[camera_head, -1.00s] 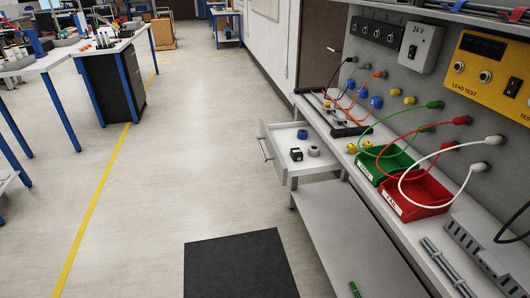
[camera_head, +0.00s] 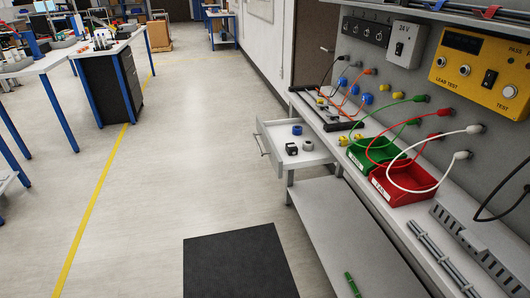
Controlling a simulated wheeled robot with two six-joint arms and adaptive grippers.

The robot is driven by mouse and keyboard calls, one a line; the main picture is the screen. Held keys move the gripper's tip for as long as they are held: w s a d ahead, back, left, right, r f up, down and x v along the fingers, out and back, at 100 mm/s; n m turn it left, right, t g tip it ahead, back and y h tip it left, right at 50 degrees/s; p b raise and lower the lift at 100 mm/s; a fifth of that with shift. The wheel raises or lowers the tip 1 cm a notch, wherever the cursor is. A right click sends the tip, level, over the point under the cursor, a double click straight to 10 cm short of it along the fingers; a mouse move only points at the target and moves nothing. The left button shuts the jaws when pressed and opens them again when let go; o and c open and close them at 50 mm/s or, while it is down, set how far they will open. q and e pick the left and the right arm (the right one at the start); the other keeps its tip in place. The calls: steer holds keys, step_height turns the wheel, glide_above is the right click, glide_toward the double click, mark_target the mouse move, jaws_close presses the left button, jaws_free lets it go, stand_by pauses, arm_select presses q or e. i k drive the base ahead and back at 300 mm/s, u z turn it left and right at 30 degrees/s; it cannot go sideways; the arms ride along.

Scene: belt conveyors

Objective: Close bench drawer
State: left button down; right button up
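The bench drawer (camera_head: 312,158) is pulled out from the left side of the workbench (camera_head: 395,216), below its top. Its bar handle (camera_head: 262,145) faces left, towards the aisle. Inside lie a blue ring, a black block (camera_head: 291,149) and a grey ring (camera_head: 307,146). Neither of my grippers shows in this view.
A green bin (camera_head: 372,155) and a red bin (camera_head: 402,183) stand on the bench top, with cables looping over them to the panel. A lower shelf (camera_head: 340,225) lies under the drawer. A black mat (camera_head: 238,265) is on the floor. The aisle to the left is clear.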

mark_target(274, 135)
steer(key=z, duration=0.45)
steer(key=k, duration=1)
steer(key=u, duration=0.45)
steer(key=i, duration=0.7)
steer(key=u, duration=0.75)
steer(key=i, duration=1.1)
steer(key=z, duration=1)
steer(key=i, duration=0.8)
steer(key=z, duration=0.95)
